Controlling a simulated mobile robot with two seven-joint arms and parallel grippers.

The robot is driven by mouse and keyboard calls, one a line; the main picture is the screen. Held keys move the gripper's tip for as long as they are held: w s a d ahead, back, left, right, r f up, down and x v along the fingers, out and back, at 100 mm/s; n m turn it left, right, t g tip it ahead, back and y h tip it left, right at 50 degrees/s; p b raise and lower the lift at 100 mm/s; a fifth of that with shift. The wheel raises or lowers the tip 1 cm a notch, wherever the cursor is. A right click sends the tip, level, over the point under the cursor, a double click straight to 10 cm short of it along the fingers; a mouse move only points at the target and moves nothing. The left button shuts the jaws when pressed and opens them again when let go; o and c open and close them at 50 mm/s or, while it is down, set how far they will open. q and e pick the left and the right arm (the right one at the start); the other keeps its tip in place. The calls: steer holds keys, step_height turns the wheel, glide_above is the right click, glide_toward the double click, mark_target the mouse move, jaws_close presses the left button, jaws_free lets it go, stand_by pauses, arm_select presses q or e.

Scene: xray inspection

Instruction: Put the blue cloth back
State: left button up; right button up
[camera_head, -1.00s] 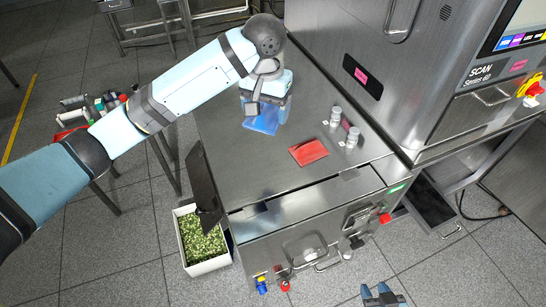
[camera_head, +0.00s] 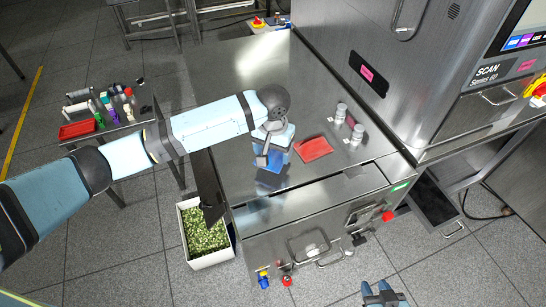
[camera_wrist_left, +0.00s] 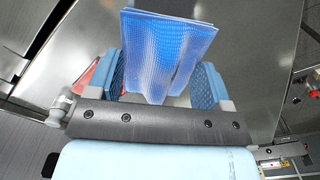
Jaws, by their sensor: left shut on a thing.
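The blue cloth (camera_head: 268,160) hangs from my left gripper (camera_head: 270,146), just left of a red cloth (camera_head: 313,148) on the steel table. In the left wrist view the blue cloth (camera_wrist_left: 165,50) stands folded between the two blue finger pads of my left gripper (camera_wrist_left: 163,88), which is shut on it. A bit of red shows behind the left finger there. Whether the blue cloth touches the table is hard to tell. My right gripper (camera_head: 384,296) shows at the bottom edge, low in front of the table, with its two fingertips apart and nothing between them.
Several small bottles (camera_head: 350,125) stand right of the red cloth. A steel machine (camera_head: 440,70) rises at the right. A white bin of green bits (camera_head: 204,232) is on the floor at the table's left. A side table with a red tray (camera_head: 77,130) stands at the left.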

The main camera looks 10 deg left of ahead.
mark_target(273, 159)
arm_select(q)
steer(key=shift+f, duration=1.65)
steer(key=o, duration=0.9)
steer(key=shift+f, duration=0.1)
steer(key=shift+r, duration=0.45)
step_height(273, 159, up, 11)
steer(key=shift+r+b, duration=0.2)
steer(key=shift+b, duration=0.2)
